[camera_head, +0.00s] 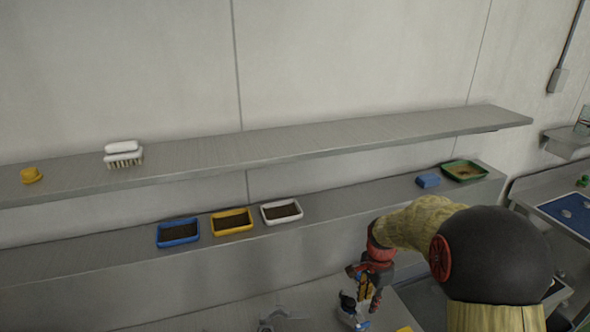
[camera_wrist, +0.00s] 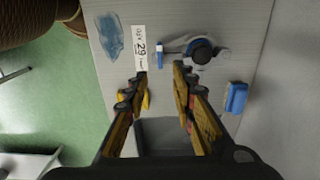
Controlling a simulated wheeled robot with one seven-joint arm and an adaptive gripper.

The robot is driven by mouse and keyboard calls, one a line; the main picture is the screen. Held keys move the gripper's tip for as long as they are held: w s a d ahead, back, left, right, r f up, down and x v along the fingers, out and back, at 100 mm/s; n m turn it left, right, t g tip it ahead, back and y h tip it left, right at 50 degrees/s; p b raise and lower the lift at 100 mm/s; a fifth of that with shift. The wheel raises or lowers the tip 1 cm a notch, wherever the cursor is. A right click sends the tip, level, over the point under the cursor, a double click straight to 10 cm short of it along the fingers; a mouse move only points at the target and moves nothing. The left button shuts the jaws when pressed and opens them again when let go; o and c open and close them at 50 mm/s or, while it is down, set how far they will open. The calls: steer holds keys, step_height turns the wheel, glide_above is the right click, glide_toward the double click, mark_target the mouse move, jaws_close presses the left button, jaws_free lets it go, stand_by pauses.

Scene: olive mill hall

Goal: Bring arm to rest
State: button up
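My gripper (camera_head: 362,296) hangs at the end of my arm, pointing down over the lower table in the head view. In the wrist view my gripper (camera_wrist: 159,72) has its two fingers apart, with bare grey table showing between them. I see nothing held. My arm is bent and raised in front of the shelves, at the right of the head view.
Below the wrist lie a label card (camera_wrist: 140,48), a grey-and-black device (camera_wrist: 200,48), a blue block (camera_wrist: 236,98) and a grey bin (camera_wrist: 165,137). Shelves behind hold blue (camera_head: 178,232), yellow (camera_head: 232,222), white (camera_head: 282,212) and green (camera_head: 464,171) trays, and a brush (camera_head: 123,155).

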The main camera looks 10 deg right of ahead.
steer(key=s+a+r+n+t+b, duration=0.2)
steer(key=s+a+r+n+b, duration=0.1)
steer(key=s, duration=0.5)
steer(key=s+a+r+n+t+b, duration=0.1)
steer(key=s+a+r+n+b, duration=0.2)
steer(key=s+r+n, duration=0.3)
steer(key=s+a+r+n+t+b, duration=0.2)
steer(key=s+a+r+n+b, duration=0.1)
steer(key=s, duration=0.7)
steer(key=a+r+n, duration=0.1)
steer(key=r+n, duration=0.1)
steer(key=n, duration=0.1)
steer(key=shift+a+n+t+b, duration=0.3)
steer(key=shift+a+b, duration=0.05)
steer(key=shift+b, duration=0.05)
